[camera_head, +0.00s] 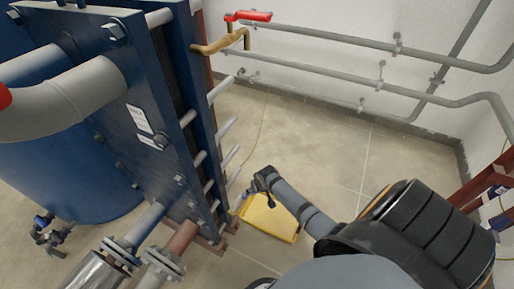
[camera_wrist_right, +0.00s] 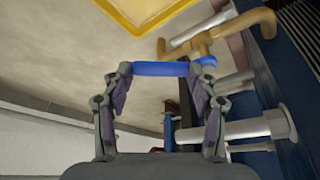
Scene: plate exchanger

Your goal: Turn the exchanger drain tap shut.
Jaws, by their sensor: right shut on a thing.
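The exchanger drain tap is a brass valve (camera_wrist_right: 222,37) on a pipe low on the exchanger's side, seen at the upper right of the right wrist view. Its blue lever handle (camera_wrist_right: 160,69) spans the space between my fingertips. My right gripper (camera_wrist_right: 160,76) is shut on this blue handle. In the head view my right gripper (camera_head: 262,181) reaches down beside the exchanger's lower edge, and the tap there is small and mostly hidden. My left gripper is in neither view.
The blue plate exchanger (camera_head: 150,100) stands at left, with tie rods sticking out near my right arm. A yellow tray (camera_head: 270,220) lies on the floor by my gripper. A red-handled valve (camera_head: 250,16) and grey wall pipes are at the back. Open floor lies right of the exchanger.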

